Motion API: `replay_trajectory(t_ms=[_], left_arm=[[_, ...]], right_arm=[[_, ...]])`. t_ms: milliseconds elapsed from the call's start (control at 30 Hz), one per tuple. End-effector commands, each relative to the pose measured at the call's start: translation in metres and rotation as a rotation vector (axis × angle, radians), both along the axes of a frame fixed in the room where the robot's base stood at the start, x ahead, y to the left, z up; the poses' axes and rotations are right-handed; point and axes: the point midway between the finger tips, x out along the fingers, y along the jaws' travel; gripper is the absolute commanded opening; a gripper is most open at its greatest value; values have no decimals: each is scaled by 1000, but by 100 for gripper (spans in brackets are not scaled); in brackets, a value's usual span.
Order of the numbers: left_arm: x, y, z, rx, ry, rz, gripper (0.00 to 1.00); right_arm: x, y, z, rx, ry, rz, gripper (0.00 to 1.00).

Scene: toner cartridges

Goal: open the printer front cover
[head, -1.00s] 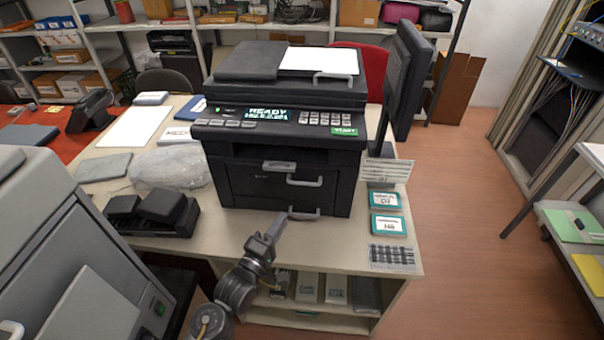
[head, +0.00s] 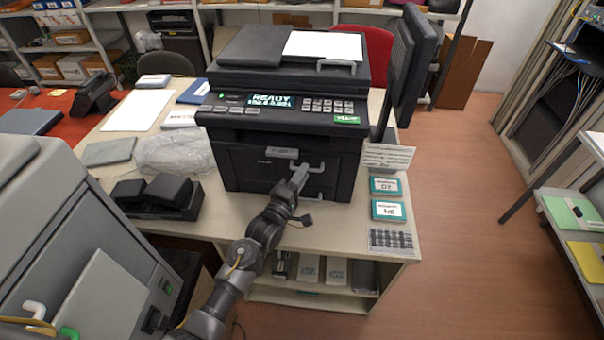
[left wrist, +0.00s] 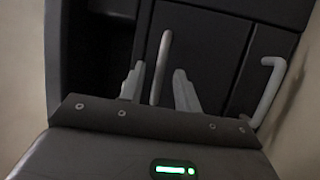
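The black printer (head: 245,170) stands on the table. Its front (head: 250,165) is closed and has light grey handles. My left gripper (head: 301,175) is right at the front, by the middle handle (head: 304,165), partly covering the handles. In the left wrist view my left gripper (left wrist: 158,88) is open. One grey handle bar (left wrist: 163,60) lies between its fingers, with gaps on both sides. A second handle (left wrist: 272,85) is to the right, outside the fingers. My right gripper is not in view.
A grey machine (head: 80,250) stands at the left front. A black stapler-like device (head: 160,195) and a plastic-wrapped bundle (head: 175,155) lie left of the printer. Two green-labelled boxes (head: 387,210) lie to its right. A monitor (head: 410,70) stands at its right.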

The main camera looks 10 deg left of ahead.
Motion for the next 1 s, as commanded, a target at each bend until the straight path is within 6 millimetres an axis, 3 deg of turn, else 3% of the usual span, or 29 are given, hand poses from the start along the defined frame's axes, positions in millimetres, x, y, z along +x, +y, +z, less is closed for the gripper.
replay_trajectory(t_ms=[333, 600, 1000], left_arm=[[3, -2, 0, 0, 0, -1, 31], [3, -1, 0, 1, 1, -1, 0], [1, -1, -4, 0, -13, -1, 0]], right_arm=[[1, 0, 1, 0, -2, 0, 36], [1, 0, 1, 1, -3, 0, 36], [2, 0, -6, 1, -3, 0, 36]])
